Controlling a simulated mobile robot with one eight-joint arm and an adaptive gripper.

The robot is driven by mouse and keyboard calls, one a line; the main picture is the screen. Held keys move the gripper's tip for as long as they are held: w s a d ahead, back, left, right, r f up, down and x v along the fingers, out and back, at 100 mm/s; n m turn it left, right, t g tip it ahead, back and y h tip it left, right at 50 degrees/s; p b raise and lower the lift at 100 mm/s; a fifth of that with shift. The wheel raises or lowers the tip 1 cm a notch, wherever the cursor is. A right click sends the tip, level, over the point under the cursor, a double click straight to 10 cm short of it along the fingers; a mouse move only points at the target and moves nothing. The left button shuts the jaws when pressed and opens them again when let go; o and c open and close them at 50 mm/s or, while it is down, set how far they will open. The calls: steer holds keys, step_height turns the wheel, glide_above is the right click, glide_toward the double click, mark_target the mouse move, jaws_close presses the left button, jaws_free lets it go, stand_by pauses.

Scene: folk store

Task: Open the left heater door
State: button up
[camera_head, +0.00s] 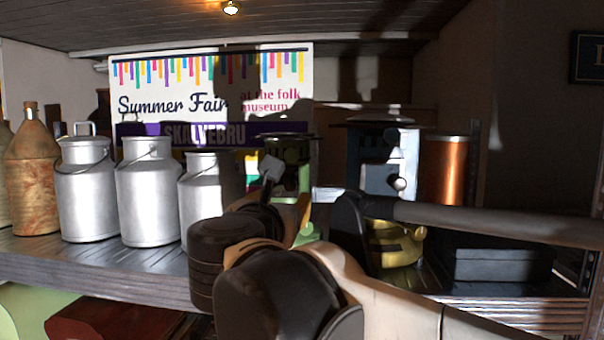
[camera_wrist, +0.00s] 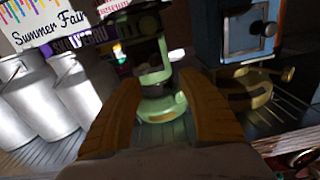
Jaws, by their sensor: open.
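A green heater (camera_wrist: 157,104) with a dark upper body stands in the middle of the wrist view. In the head view its top (camera_head: 288,150) shows, and my arm hides much of its lower part. I cannot make out its door clearly. My gripper (camera_wrist: 160,88) is open, its two tan fingers to either side of the green heater in the picture, with nothing held. I cannot tell whether a finger touches it. To the right is a blue-grey heater (camera_head: 382,165), with a square front door (camera_wrist: 247,32) that appears shut and has a round knob.
Several silver milk cans (camera_head: 148,195) stand left of the green heater. A brass pot (camera_head: 395,243) sits below the blue-grey heater. A copper cylinder (camera_head: 447,170) and a dark box (camera_head: 502,263) are at the right. A Summer Fair banner (camera_head: 170,85) hangs behind.

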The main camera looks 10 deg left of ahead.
mark_target(290, 184)
steer(key=shift+n, duration=0.4)
steer(key=w, duration=0.3)
steer(key=w+p, duration=0.1)
steer(key=w, duration=0.2)
steer(key=w+r+p, duration=0.1)
steer(key=w, duration=0.3)
steer(key=shift+a, duration=0.1)
steer(key=shift+w, duration=0.3)
steer(key=shift+a, duration=0.1)
steer(key=shift+c, duration=0.2)
steer(key=shift+s, duration=0.1)
jaws_close()
steer(key=shift+w+f, duration=0.1)
steer(key=shift+w, duration=0.1)
